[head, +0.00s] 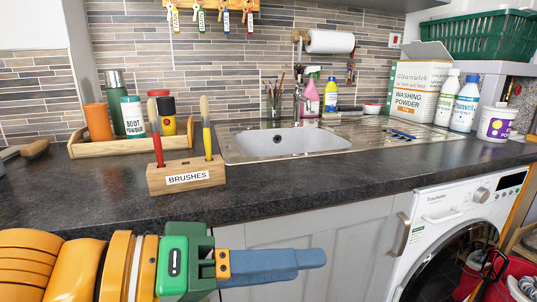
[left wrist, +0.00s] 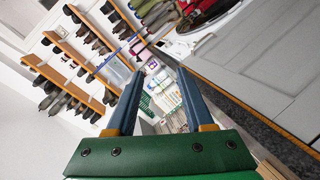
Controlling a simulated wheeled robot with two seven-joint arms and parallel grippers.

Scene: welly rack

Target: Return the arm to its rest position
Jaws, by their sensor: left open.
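My left arm comes in from the lower left of the head view, in front of the worktop's front edge. Its gripper (head: 318,258) points to the right before the grey cupboard doors. In the left wrist view the gripper's two blue fingers (left wrist: 160,75) are apart, with nothing held between them. In the head view the fingers overlap, seen from the side. My right gripper is not seen.
The dark worktop (head: 330,195) holds a wooden brushes block (head: 187,179) with two brushes, a wooden tray (head: 130,147) of containers and a sink (head: 290,142). A washing machine (head: 440,208) stands at the right. Wall racks of wellies (left wrist: 65,80) show in the left wrist view.

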